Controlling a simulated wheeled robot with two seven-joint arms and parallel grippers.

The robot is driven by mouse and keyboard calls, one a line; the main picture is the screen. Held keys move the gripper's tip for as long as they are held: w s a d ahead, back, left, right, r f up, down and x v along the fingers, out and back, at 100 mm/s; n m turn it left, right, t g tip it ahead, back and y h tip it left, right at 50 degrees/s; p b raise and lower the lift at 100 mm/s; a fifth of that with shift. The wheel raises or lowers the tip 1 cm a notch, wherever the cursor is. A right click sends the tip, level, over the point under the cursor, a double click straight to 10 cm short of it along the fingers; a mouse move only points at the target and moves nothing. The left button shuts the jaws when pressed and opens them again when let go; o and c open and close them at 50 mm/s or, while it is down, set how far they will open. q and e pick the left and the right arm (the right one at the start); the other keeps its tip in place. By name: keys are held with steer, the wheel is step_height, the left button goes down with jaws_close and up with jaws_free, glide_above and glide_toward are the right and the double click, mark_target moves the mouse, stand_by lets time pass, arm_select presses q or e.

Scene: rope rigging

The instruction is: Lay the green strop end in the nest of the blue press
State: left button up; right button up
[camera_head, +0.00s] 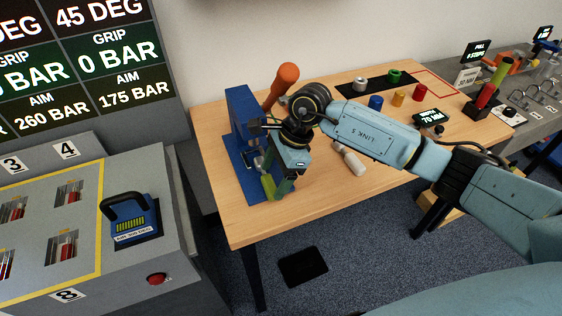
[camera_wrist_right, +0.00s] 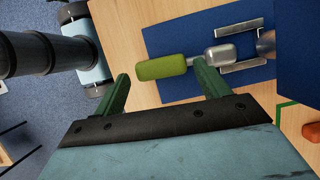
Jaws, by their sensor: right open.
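The blue press (camera_head: 240,110) stands at the left end of the wooden table, with an orange-knobbed lever (camera_head: 287,75). The green strop end (camera_head: 268,186) lies at the press's blue base; it also shows in the right wrist view (camera_wrist_right: 162,67). Its silver fitting (camera_wrist_right: 220,54) points toward the press and lies at the nest's near end, by the metal side bars (camera_wrist_right: 243,66). I cannot tell whether it rests fully down. My right gripper (camera_head: 277,188) is open, its green fingertips apart beside the green sleeve (camera_wrist_right: 165,80). My left gripper is out of view.
A pale cylinder (camera_head: 349,158) lies on the table right of my gripper. Coloured spools, including a blue one (camera_head: 376,102), stand farther back. A small display (camera_head: 428,118) is at the right. The table's front (camera_head: 255,225) is clear. A grey console (camera_head: 150,250) stands at left.

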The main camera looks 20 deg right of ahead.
mark_target(270, 173)
steer(key=shift+x, duration=0.95)
steer(key=c, duration=0.8)
steer(key=shift+w+b, duration=0.55)
steer(key=shift+w, duration=0.4)
steer(key=shift+w+d, duration=0.2)
steer(key=shift+w, duration=0.35)
steer(key=shift+w+b, duration=0.1)
steer(key=shift+b, duration=0.2)
